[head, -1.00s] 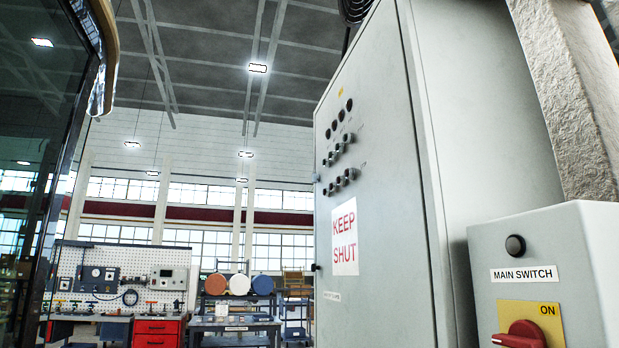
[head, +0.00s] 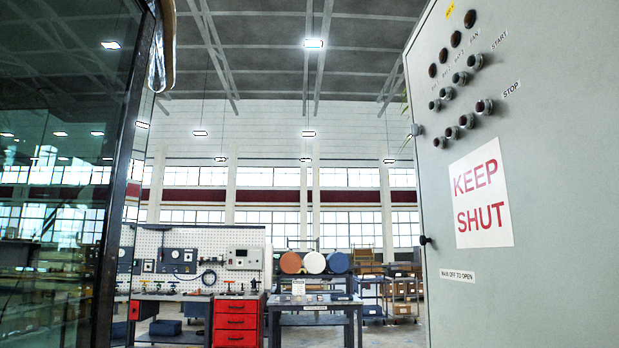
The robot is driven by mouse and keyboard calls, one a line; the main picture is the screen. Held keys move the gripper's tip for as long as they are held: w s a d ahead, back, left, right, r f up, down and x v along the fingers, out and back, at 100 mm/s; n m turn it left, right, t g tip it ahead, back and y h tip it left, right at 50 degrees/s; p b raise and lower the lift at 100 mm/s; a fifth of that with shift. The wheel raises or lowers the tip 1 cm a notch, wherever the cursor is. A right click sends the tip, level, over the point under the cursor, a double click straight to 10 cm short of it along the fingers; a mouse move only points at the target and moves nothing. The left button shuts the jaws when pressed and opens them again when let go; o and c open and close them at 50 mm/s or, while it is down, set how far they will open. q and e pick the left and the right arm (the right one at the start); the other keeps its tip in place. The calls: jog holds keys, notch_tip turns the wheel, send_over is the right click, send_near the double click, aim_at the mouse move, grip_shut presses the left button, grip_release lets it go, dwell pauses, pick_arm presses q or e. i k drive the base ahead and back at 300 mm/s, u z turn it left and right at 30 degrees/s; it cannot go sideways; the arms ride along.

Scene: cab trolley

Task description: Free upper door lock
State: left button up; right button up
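The grey cabinet door (head: 560,180) fills the right of the head view. It bears a white "KEEP SHUT" sign (head: 482,192) in red letters. A dark knob (head: 426,240) sits lower on the same edge. Whether either is locked is too small to tell. No open gap shows along the door edge. Neither of my grippers is in view.
Several dark knobs and buttons (head: 462,78) are on the door's upper part. A dark-framed glass panel (head: 60,180) stands close at the left. A workbench with a pegboard (head: 200,245), red drawers (head: 236,321) and a table (head: 315,303) stand farther back. The space between panel and cabinet looks open.

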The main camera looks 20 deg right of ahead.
aim_at(416, 130)
jog(key=z, duration=0.05)
jog(key=i, duration=2.45)
jog(key=z, duration=0.85)
